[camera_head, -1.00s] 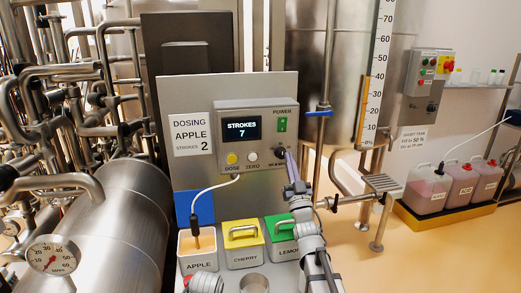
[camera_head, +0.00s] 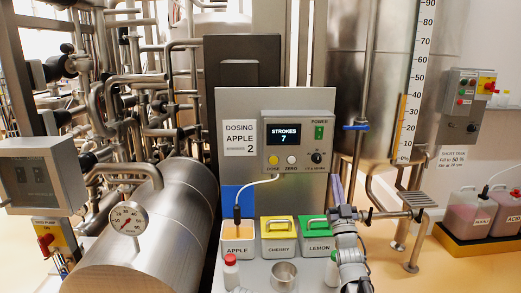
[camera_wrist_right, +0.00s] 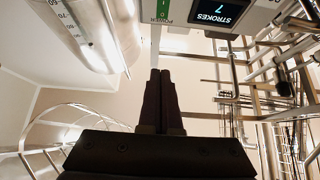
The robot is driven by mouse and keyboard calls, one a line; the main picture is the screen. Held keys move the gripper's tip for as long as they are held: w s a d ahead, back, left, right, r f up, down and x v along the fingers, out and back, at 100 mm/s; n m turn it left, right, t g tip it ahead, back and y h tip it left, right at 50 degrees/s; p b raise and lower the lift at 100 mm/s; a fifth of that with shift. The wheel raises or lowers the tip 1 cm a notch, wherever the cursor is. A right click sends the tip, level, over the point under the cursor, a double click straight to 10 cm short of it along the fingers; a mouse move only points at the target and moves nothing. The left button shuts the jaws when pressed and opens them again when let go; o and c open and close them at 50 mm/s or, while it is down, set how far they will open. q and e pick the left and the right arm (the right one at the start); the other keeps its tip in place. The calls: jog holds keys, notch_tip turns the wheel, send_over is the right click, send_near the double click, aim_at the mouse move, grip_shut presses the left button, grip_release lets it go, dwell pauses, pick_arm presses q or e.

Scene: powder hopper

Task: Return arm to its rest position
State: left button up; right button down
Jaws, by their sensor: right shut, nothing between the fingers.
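My right gripper (camera_head: 336,181) stands to the right of and below the dosing panel's knob (camera_head: 316,157), apart from it, fingers pointing up. In the right wrist view its dark fingers (camera_wrist_right: 160,72) are together with nothing between them. The dosing control box (camera_head: 298,142) has a display reading STROKES 7 (camera_head: 282,135), a yellow DOSE button, a white ZERO button and a green power switch (camera_head: 319,132). The display (camera_wrist_right: 222,12) and switch (camera_wrist_right: 165,10) also show in the wrist view, upside down. My left gripper is not in view.
A red-capped bottle (camera_head: 231,275), a metal cup (camera_head: 284,275) and a green-capped bottle (camera_head: 331,270) stand in front. A blue-handled pipe (camera_head: 358,127) and tank are at right.

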jog(key=a+f+g+p, duration=0.1)
jog(key=a+f+g, duration=0.3)
jog(key=f, duration=0.3)
jog(key=a+f+g+p, duration=0.1)
jog(key=a+f+g, duration=0.3)
jog(key=f+g, duration=0.15)
jog(key=s+a+f+g+p, duration=0.2)
jog(key=s+a+f+g, duration=0.4)
jog(key=f, duration=0.5)
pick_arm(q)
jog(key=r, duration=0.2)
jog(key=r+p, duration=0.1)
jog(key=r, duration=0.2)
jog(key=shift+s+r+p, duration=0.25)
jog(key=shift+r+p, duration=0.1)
pick_arm(e)
jog(key=s+a+f+n+g, duration=0.1)
jog(key=s+f+g, duration=0.1)
jog(key=s, duration=0.6)
jog(key=s+a+f+n+g+h, duration=0.1)
jog(key=s+f+g, duration=0.1)
jog(key=s+g, duration=0.3)
jog(key=s+a+f+n+g+h, duration=0.1)
jog(key=s+f+g, duration=0.1)
jog(key=s, duration=1)
jog(key=shift+g, duration=0.65)
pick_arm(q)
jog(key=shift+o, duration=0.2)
pick_arm(e)
jog(key=shift+f, duration=0.1)
